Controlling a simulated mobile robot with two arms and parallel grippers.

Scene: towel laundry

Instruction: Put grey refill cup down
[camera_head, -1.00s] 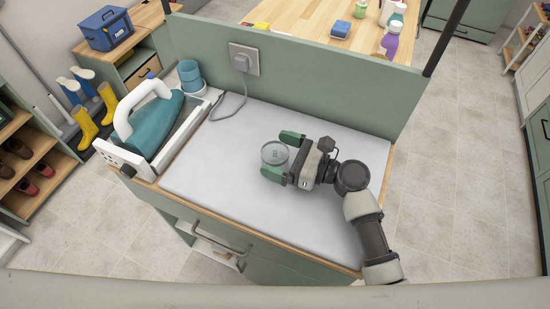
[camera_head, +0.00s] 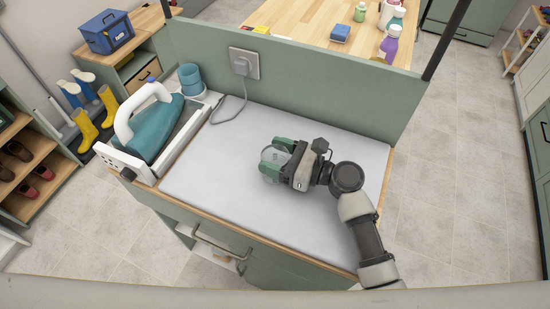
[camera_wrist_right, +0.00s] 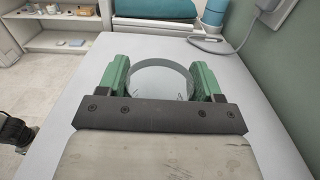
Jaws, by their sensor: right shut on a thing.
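The grey refill cup (camera_head: 274,155) is over the white ironing surface (camera_head: 240,188), near its middle. It also shows in the right wrist view (camera_wrist_right: 160,80), round and grey, between the green fingers. My right gripper (camera_head: 277,160) is shut on the cup, one finger on each side. The lower part of the cup is partly hidden by the fingers and palm, and I cannot tell whether its base touches the surface. My left gripper is not in view.
A teal iron (camera_head: 160,125) sits in a white holder at the left of the surface. A blue cup (camera_head: 191,78) stands behind it. A green panel (camera_head: 310,82) with a socket and cord (camera_head: 243,62) closes the back. The surface's front and left are clear.

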